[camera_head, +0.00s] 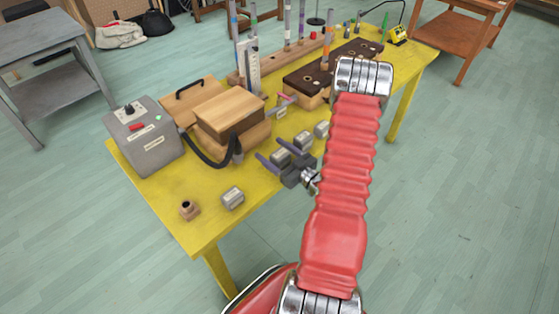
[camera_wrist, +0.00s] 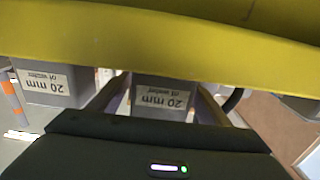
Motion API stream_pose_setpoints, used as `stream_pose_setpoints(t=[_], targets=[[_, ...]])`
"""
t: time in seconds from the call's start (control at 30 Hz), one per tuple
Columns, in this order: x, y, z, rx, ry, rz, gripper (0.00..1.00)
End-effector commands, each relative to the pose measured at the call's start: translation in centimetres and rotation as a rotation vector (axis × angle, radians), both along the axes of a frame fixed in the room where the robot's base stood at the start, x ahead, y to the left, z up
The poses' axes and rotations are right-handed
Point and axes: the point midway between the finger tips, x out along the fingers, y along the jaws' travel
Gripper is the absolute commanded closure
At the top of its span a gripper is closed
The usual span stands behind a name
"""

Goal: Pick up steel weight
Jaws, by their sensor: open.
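Several grey block-shaped weights stand on the yellow table. One weight (camera_head: 281,157) sits between the two fingers of my gripper (camera_head: 267,149), near the table's front edge. In the wrist view this weight (camera_wrist: 163,96) shows an upside-down label reading "20 mm of water", with a dark finger on each side. My gripper is open around it; whether either finger touches it I cannot tell. A second weight (camera_head: 302,141) and a third weight (camera_head: 321,129) stand just beyond, and another weight (camera_head: 232,197) stands apart to the left.
On the yellow table (camera_head: 190,228), a grey box (camera_head: 145,137) with a dark hose stands left, beside a wooden box (camera_head: 230,113). A small wooden block (camera_head: 189,209) sits near the front corner. Racks with upright tubes (camera_head: 301,20) stand behind. Floor is clear at right.

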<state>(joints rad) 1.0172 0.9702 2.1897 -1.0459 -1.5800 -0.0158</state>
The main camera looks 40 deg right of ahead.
Motion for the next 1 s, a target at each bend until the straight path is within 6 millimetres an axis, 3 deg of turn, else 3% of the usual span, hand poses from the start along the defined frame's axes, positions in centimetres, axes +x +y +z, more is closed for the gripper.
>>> stream_pose_setpoints(t=[0.6, 1.0], targets=[[0.44, 0.01, 0.01, 0.000, 0.000, 0.000, 0.30], [0.44, 0.01, 0.01, 0.000, 0.000, 0.000, 0.57]])
